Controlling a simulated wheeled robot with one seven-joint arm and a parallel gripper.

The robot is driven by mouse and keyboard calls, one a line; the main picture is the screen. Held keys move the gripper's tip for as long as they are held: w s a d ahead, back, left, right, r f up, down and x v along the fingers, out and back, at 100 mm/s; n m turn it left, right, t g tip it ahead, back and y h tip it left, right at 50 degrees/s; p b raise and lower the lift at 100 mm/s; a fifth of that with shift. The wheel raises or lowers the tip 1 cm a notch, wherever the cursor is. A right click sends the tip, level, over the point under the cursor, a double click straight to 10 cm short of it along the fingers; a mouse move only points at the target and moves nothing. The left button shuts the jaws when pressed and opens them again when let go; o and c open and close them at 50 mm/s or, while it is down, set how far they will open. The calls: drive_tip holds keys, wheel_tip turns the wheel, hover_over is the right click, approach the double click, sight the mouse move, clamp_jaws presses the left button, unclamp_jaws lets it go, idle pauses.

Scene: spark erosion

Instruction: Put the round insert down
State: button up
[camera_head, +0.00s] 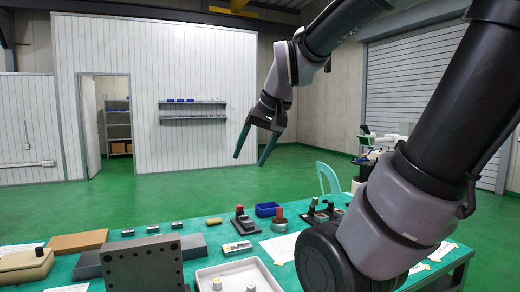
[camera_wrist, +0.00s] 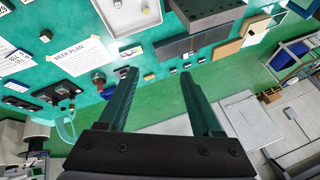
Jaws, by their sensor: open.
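My gripper (camera_head: 250,160) is raised well above and behind the table, its two green fingers apart with nothing between them. In the wrist view my gripper (camera_wrist: 158,73) is also open and empty. A white tray (camera_head: 262,268) stands at the table's front; it also shows in the wrist view (camera_wrist: 125,30). Two small round pieces, a left one (camera_head: 217,284) and a right one (camera_head: 250,288), are in the tray, partly cut off by the picture edge. I cannot tell whether either is the round insert.
The air around my gripper is clear.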

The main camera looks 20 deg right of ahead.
drive_tip(key=shift+t, duration=0.6)
drive_tip(key=s, duration=0.1)
drive_tip(key=s+r, duration=0.1)
drive_tip(key=s, duration=0.2)
drive_tip(key=shift+d+r, duration=0.25)
drive_tip(key=shift+o, duration=0.5)
